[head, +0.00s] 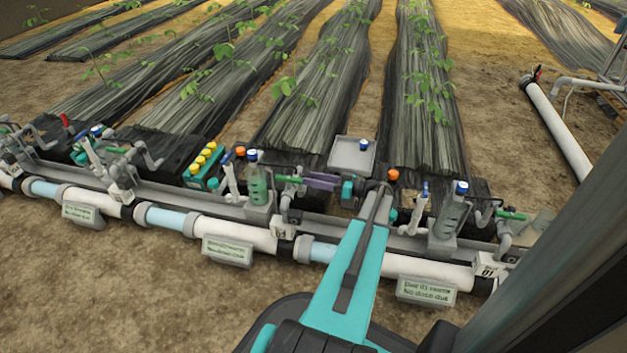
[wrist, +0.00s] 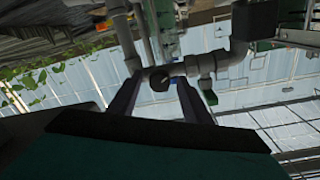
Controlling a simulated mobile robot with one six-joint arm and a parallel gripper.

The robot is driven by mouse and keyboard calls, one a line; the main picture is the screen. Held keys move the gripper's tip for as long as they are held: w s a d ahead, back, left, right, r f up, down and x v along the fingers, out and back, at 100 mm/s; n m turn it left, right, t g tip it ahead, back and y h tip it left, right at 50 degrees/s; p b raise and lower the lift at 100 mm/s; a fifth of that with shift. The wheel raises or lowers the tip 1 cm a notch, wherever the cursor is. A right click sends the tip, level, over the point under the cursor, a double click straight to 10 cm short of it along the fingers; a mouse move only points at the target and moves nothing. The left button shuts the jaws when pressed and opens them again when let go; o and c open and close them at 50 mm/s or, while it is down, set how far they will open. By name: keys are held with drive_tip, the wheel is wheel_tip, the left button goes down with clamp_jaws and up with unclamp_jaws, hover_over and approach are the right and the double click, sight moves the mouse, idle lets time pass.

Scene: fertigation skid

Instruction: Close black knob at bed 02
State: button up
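I cannot tell how deep the knob sits between the fingers. In the head view my gripper (head: 312,181) points left at the valve pipework (head: 286,205) of the middle station, beside a green pipe piece (head: 290,179). The knob cannot be made out there. The small tag (head: 284,231) below is too small to read.
A bottle (head: 258,183) with a blue cap stands left of the valve. A grey tray (head: 352,155) lies behind my gripper. A yellow-capped rack (head: 203,165) is further left. The station at right bears tag 01 (head: 487,271). The white main pipe (head: 235,234) runs along the front.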

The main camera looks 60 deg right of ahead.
drive_tip(key=c, duration=1)
drive_tip(key=shift+o, duration=0.2)
drive_tip(key=shift+r+m+p, duration=0.1)
drive_tip(key=shift+m+p, duration=0.2)
drive_tip(key=shift+p, duration=0.2)
drive_tip(key=m+p, duration=0.4)
drive_tip(key=p, duration=0.1)
drive_tip(key=shift+r+m+p, duration=0.15)
drive_tip(key=shift+m+p, duration=0.2)
drive_tip(key=shift+m, duration=0.05)
drive_tip(key=m+p, duration=0.5)
drive_tip(key=p, duration=0.1)
drive_tip(key=shift+m+g, duration=0.3)
drive_tip(key=m+p, duration=0.6)
drive_tip(key=p, duration=0.2)
drive_tip(key=shift+d+y, duration=0.1)
drive_tip(key=shift+y, duration=0.3)
drive_tip(key=m+p, duration=0.3)
drive_tip(key=shift+s+f+m+p, duration=0.1)
drive_tip(key=shift+f+m+p, duration=0.1)
drive_tip(key=shift+m+p, duration=1.35)
